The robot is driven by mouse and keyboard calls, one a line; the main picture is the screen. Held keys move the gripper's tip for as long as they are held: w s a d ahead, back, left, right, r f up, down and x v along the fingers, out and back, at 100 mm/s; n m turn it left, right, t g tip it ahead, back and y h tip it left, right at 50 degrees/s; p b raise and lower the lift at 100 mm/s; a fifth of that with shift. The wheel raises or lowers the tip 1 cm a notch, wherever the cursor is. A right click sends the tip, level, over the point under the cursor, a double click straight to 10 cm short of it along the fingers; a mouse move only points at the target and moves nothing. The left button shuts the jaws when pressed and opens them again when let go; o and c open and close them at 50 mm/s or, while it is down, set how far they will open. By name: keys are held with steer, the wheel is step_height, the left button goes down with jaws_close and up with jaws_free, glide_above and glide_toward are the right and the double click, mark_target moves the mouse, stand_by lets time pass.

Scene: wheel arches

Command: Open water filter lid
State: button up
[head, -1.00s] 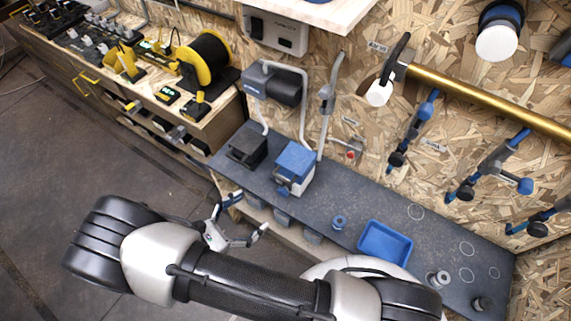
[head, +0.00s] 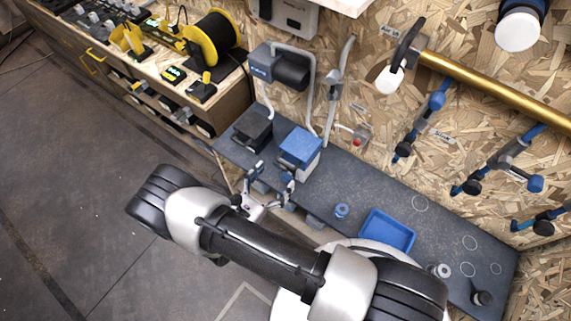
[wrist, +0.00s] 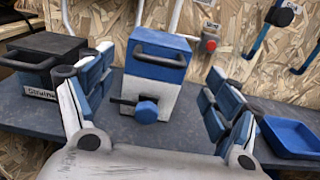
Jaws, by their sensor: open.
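The water filter (head: 300,150) is a box with a white body and a blue lid, standing on the dark bench. In the wrist view its blue lid (wrist: 158,58) carries a dark bar handle (wrist: 156,54) and sits closed on the white body. A round blue knob (wrist: 147,110) is on its front, with a black piece beside it. My gripper (head: 270,177) is open and empty in front of the bench. In the wrist view my gripper (wrist: 150,95) has its blue-padded fingers spread to either side of the filter, apart from it.
A black box with a handle (wrist: 42,60), labelled on its front, stands left of the filter. A blue tray (head: 386,231) and a small blue ring (head: 342,210) lie to the right. Pipes and a red-buttoned wall fitting (head: 358,140) are behind. Bench space right of the filter is mostly clear.

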mark_target(286, 164)
steer(key=x, duration=0.6)
steer(key=shift+b, duration=0.35)
steer(key=shift+c, duration=0.2)
